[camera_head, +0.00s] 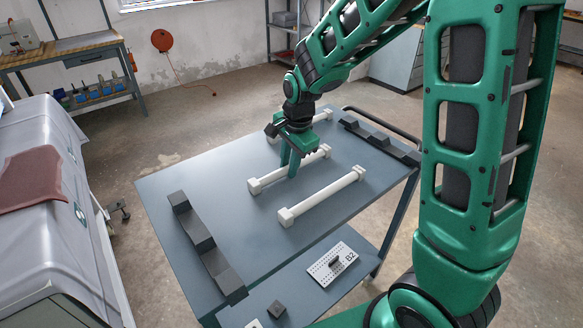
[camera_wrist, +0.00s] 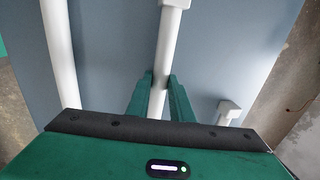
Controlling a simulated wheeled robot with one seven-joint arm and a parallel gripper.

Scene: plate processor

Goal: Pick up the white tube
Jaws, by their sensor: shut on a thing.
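The middle white tube (camera_head: 273,179) lies across the blue-grey table top, with a square block at each end. My gripper (camera_head: 290,169) reaches down over it and is shut on its shaft near the middle. In the wrist view, the same tube (camera_wrist: 167,55) passes between the two green fingers (camera_wrist: 158,92). The pictures do not clearly show any gap between tube and table. A second white tube (camera_head: 325,196) lies in front, and a third (camera_head: 323,116) lies behind, partly hidden by my gripper.
The table (camera_head: 225,168) carries a dark notched rack (camera_head: 205,245) at its left edge and another dark rack (camera_head: 378,139) at its right. A lower shelf holds a white perforated plate (camera_head: 333,264). A grey machine (camera_head: 70,175) stands at left.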

